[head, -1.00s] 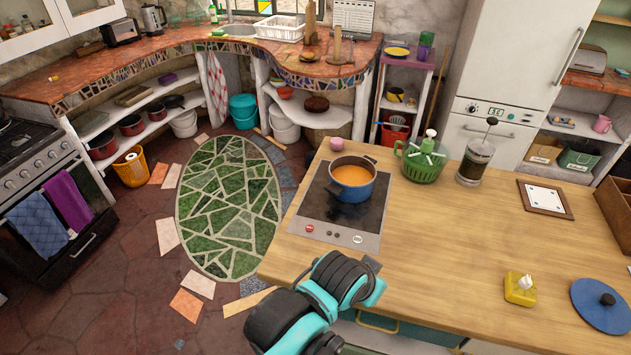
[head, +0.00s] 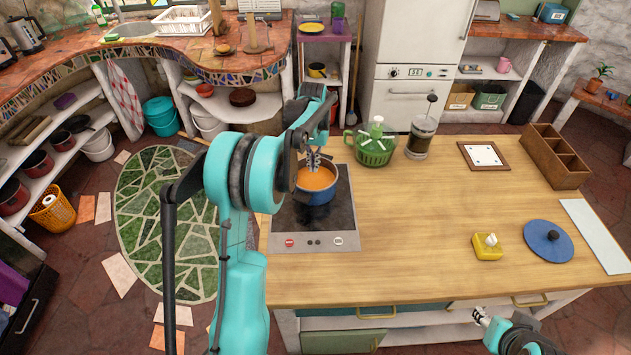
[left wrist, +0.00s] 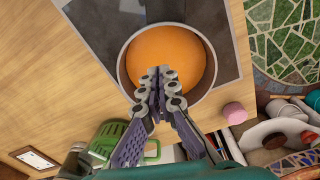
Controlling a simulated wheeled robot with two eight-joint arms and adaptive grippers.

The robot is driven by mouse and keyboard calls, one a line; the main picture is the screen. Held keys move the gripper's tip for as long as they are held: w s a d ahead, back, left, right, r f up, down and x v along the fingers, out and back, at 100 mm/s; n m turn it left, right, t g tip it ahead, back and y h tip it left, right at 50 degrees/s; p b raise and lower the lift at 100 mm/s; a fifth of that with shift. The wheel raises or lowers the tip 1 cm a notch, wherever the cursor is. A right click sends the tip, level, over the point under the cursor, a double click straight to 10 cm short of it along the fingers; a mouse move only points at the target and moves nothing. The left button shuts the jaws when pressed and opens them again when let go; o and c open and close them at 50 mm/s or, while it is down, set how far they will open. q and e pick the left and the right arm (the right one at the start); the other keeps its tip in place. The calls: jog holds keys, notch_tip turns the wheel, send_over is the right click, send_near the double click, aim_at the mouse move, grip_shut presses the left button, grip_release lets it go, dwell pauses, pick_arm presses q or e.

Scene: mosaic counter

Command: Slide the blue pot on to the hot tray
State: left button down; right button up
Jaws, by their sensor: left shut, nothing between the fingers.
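The blue pot (head: 320,193), full of orange soup, stands on the back part of the black hot tray (head: 316,226). In the left wrist view the pot (left wrist: 126,88) overlaps the tray's edge, and whether its base is wholly on the tray is hidden. My left gripper (head: 313,160) is shut and empty, pointing down at the pot's back side. In the left wrist view its fingertips (left wrist: 160,75) overlap the soup; I cannot tell whether they touch the pot. My right gripper (head: 480,316) is at the counter's front edge, lower right, its opening unclear.
A green colander (head: 374,150) and a French press (head: 421,135) stand right of the pot. A pink cup (left wrist: 233,112) is close behind it. A yellow sponge holder (head: 487,248) and a blue lid (head: 548,240) lie at the right. The middle of the wooden counter is clear.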

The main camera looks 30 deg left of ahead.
aim_at(307, 196)
pick_arm(q)
jog(key=f, duration=0.4)
jog(key=f+b, duration=0.1)
jog(key=f, duration=0.2)
jog(key=a+f+b, duration=0.1)
jog(key=f, duration=0.3)
jog(key=shift+w+a+f, duration=0.1)
jog(key=shift+w+f, duration=0.2)
jog(key=shift+w, duration=0.05)
jog(key=s, duration=0.2)
jog(key=s+d, duration=0.1)
jog(key=shift+s+r, duration=0.2)
jog(key=shift+r, duration=0.15)
jog(key=shift+s+d, duration=0.1)
jog(key=shift+s, duration=0.1)
jog(key=shift+s+d+f+b, duration=0.1)
jog(key=shift+s+d+b, duration=0.15)
jog(key=shift+s, duration=0.5)
jog(key=shift+s+d+b, duration=0.2)
jog(key=shift+s+d, duration=0.05)
jog(key=shift+s, duration=0.6)
